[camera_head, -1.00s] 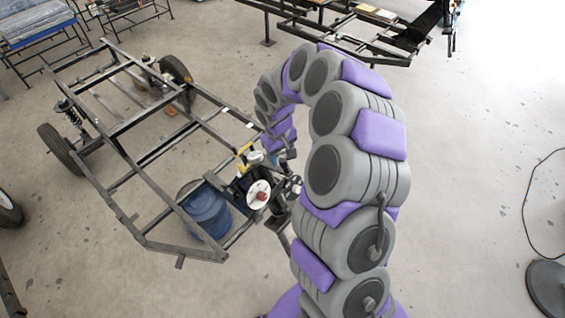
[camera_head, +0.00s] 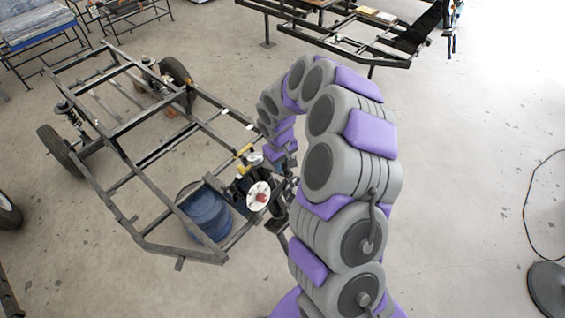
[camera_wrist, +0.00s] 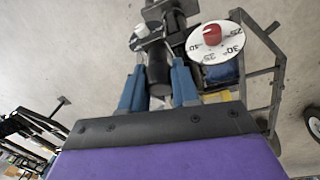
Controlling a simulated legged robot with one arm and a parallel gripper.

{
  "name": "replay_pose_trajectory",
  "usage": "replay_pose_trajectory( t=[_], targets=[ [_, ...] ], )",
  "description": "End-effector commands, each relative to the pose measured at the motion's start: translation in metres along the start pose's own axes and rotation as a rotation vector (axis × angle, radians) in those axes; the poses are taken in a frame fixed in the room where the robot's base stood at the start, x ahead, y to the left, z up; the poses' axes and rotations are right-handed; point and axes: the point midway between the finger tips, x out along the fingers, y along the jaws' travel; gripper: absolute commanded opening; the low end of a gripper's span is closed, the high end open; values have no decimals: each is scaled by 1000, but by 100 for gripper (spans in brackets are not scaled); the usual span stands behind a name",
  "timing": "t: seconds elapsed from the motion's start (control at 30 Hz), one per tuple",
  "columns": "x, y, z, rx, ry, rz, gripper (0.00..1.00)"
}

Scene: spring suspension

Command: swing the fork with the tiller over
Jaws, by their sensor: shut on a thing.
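My gripper (camera_wrist: 158,82) has blue fingers closed on either side of a dark cylindrical grip, which looks like the tiller (camera_wrist: 158,72). In the head view, my gripper is small and partly hidden by my arm, at the right side of the chassis. A white dial with a red centre (camera_wrist: 212,36) stands just right of the fingers in the wrist view, with numbers such as 25, 30 and 35. It also shows in the head view (camera_head: 258,196). Dark metal parts, perhaps of the fork (camera_wrist: 177,10), lie beyond the grip; its exact outline is unclear.
A black chassis frame (camera_head: 118,143) with wheels stands left of my arm. A blue drum (camera_head: 206,211) is under its near corner. A yellow part (camera_head: 244,153) is near the dial. Another frame (camera_head: 330,37) stands behind. The floor at right is mostly clear.

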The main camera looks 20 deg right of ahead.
Motion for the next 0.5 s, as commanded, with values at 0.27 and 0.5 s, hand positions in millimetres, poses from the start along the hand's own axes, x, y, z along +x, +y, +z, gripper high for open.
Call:
replay_pose_trajectory(
  t=[0.27, 0.5],
  targets=[
    [0, 0, 0, 0, 0, 0, 0],
    [0, 0, -1, 0, 1, 0, 0]
  ],
)
